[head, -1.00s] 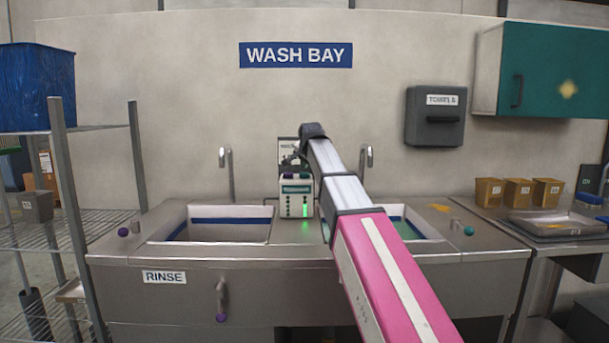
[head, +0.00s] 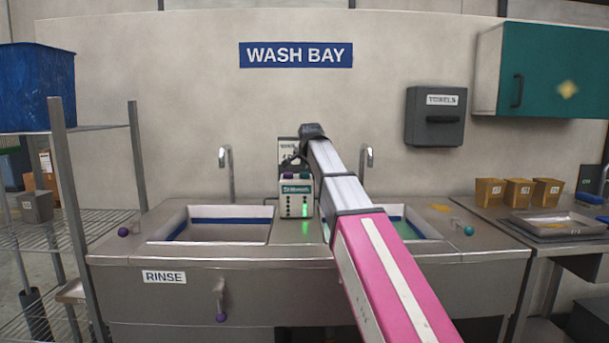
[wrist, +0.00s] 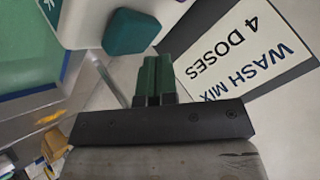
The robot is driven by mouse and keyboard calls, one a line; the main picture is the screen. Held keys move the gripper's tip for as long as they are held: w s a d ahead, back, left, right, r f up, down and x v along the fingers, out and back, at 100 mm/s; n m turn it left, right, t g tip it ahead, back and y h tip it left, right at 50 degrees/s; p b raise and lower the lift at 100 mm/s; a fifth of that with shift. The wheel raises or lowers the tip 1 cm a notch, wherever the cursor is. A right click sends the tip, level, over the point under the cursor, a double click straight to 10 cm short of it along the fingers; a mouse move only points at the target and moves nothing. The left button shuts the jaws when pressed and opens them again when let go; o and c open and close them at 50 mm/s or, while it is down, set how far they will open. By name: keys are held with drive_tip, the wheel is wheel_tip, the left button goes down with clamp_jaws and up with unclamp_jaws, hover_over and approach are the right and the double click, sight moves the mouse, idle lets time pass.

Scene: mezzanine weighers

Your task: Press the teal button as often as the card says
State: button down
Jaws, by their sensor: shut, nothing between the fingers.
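The dispenser (head: 296,202) is a pale box between the two sinks, with a teal label and a column of green lights on its front. The teal button (wrist: 131,33) sticks out from the pale casing in the wrist view. The card (wrist: 245,50) reads "WASH MIX 4 DOSES"; in the head view it is on the wall behind the dispenser, partly hidden by my arm's end. My gripper (wrist: 158,62) is shut and empty, its green fingers together beside the teal button. I cannot tell whether they touch it; they seem slightly apart.
The left sink (head: 220,209) is marked RINSE and has a tap (head: 227,170) behind it. Another tap (head: 367,168) stands right of my arm. A grey towel box (head: 435,116) hangs on the wall. A wire shelf (head: 85,240) with a blue bin (head: 38,85) stands left.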

sight(306, 173)
drive_tip(key=shift+f, duration=0.3)
drive_tip(key=shift+f, duration=0.55)
idle(0.8)
idle(0.3)
drive_tip(key=shift+r, duration=1)
drive_tip(key=shift+r, duration=0.1)
drive_tip(key=shift+r, duration=2.4)
